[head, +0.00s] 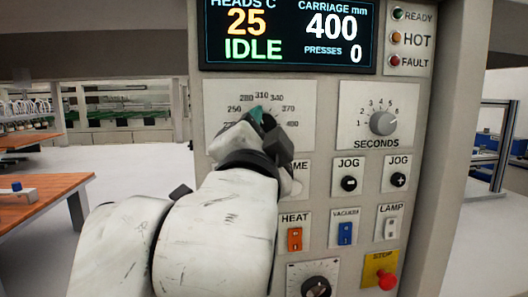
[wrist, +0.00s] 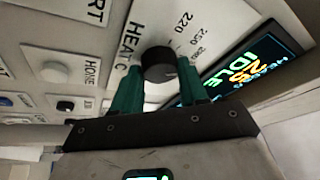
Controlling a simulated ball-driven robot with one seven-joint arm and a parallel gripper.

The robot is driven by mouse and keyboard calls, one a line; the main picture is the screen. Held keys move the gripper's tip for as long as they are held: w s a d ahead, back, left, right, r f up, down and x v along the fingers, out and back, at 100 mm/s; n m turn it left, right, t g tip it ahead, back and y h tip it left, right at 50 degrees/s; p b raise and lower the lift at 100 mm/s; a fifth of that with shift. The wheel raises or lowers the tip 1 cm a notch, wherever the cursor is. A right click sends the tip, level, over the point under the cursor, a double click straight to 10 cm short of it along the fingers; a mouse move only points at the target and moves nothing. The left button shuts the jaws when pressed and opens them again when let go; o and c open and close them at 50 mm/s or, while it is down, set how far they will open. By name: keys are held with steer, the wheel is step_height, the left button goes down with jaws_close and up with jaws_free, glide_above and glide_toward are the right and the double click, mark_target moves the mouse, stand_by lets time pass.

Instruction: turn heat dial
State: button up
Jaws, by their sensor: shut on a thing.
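The heat dial (wrist: 158,60) is a round black knob on a pale plate lettered HEAT C in the wrist view. My gripper (wrist: 157,75) has its two green fingers shut on the knob, one on each side. In the head view my gripper (head: 262,117) and wrist cover the knob. The heat scale plate (head: 297,92) shows around them, with marks such as 250, 280, 310, 340, 370 and 400. The knob's pointer setting cannot be read. The display (head: 288,35) above reads HEADS C 25, IDLE, carriage 400 mm, presses 0.
The seconds dial (head: 383,122) is to the right. Below are the JOG buttons (head: 349,183), orange HEAT switch (head: 295,239), blue vacuum switch (head: 345,233), LAMP switch (head: 390,228), another dial (head: 316,287) and red stop button (head: 387,279). A wooden table (head: 40,196) stands left.

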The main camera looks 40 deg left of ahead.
steer(key=m+h, duration=0.1)
steer(key=m, duration=0.2)
steer(key=m+h+b, duration=0.1)
steer(key=m, duration=0.1)
steer(key=shift+s+r+m+h+b, duration=0.1)
steer(key=shift+r+m+h+b, duration=0.05)
steer(key=shift+m+h+b, duration=0.2)
steer(key=shift+m, duration=0.25)
steer(key=o, duration=1)
steer(key=shift+o, duration=0.2)
steer(key=b+v, duration=0.2)
steer(key=v, duration=0.8)
steer(key=shift+s+d, duration=0.2)
steer(key=shift+s, duration=0.1)
